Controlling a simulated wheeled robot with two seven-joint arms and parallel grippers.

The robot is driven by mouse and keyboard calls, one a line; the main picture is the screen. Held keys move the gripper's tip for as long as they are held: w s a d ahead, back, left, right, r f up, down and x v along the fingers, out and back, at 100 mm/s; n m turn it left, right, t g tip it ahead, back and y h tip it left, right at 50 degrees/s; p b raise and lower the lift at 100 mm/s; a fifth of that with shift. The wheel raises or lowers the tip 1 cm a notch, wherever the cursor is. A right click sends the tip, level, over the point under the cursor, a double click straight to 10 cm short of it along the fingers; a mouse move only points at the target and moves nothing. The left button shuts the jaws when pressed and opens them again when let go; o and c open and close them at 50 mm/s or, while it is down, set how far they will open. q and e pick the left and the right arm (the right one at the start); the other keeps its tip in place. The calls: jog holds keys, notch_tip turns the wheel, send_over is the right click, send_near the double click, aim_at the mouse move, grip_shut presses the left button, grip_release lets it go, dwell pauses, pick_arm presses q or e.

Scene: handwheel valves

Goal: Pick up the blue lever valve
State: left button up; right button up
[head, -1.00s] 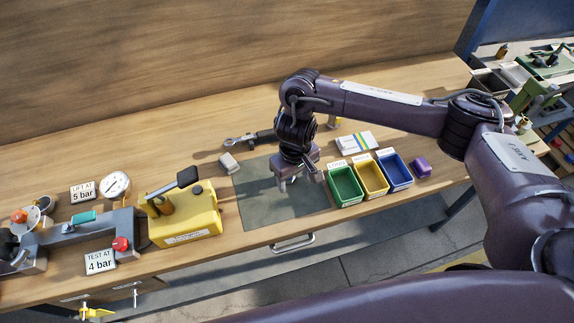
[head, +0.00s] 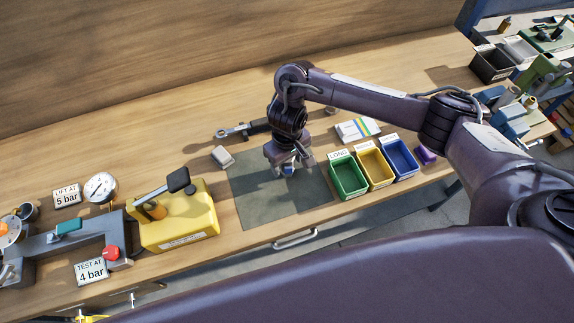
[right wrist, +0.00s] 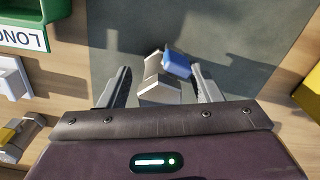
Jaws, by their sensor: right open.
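The blue lever valve shows in the right wrist view as a blue lever (right wrist: 178,64) beside a pale metal body (right wrist: 158,88). It lies on the dark green mat (head: 255,203). In the head view only a bit of its blue (head: 288,170) shows under my right gripper (head: 289,162). In the right wrist view my right gripper (right wrist: 162,72) is open, with one finger on either side of the valve. I cannot tell whether the fingers touch it. My left gripper is not in view.
Green (head: 347,178), yellow (head: 375,167) and blue (head: 402,158) bins stand right of the mat. A yellow pump box (head: 185,222) stands farther left.

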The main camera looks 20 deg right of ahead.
jog(key=shift+f, duration=0.95)
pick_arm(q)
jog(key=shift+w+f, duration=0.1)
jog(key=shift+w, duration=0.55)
pick_arm(e)
jog(key=c, duration=1.2)
jog(key=shift+w, duration=0.1)
